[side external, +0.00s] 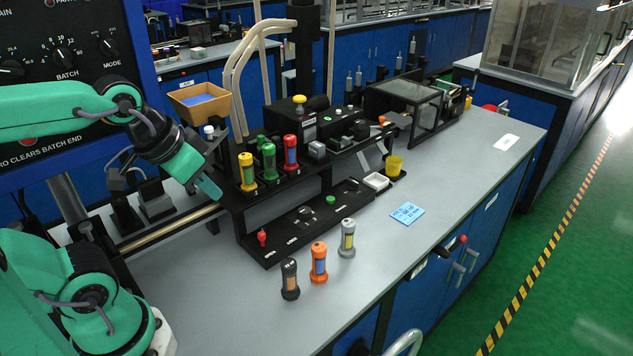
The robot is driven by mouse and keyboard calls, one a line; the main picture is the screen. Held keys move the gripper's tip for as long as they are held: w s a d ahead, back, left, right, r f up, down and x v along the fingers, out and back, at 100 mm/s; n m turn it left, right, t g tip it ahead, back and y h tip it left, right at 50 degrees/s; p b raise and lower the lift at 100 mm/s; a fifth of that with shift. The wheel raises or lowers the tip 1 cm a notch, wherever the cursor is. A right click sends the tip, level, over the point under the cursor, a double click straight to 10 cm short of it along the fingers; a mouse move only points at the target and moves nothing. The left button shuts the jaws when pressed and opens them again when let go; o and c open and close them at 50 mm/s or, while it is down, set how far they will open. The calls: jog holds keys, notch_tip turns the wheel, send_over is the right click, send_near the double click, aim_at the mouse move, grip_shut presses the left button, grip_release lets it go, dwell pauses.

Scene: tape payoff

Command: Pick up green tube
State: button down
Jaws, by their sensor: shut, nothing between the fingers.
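The green tube (268,162) stands upright on the raised black rack (285,185), between the yellow tube (247,172) on its left and the red tube (291,152) on its right. My gripper (212,192) is in the air to the left of the rack, pointing down and to the right. It is shut and empty, apart from the tubes.
A black tube (289,280), an orange tube (318,262) and a grey tube (347,238) stand on the grey bench in front of the rack. A lower black tray (290,240) holds a small red piece. The bench to the right, around a blue note (407,213), is mostly clear.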

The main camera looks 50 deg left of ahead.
jog(key=c, duration=1)
grip_release()
jog(key=shift+w+r, duration=0.1)
jog(key=m+g, duration=0.3)
jog(key=g, duration=0.2)
send_over(268, 146)
jog(key=shift+d+f, duration=0.2)
jog(key=shift+f, duration=0.85)
jog(key=shift+a+f+g, duration=0.25)
jog(key=shift+g, duration=0.05)
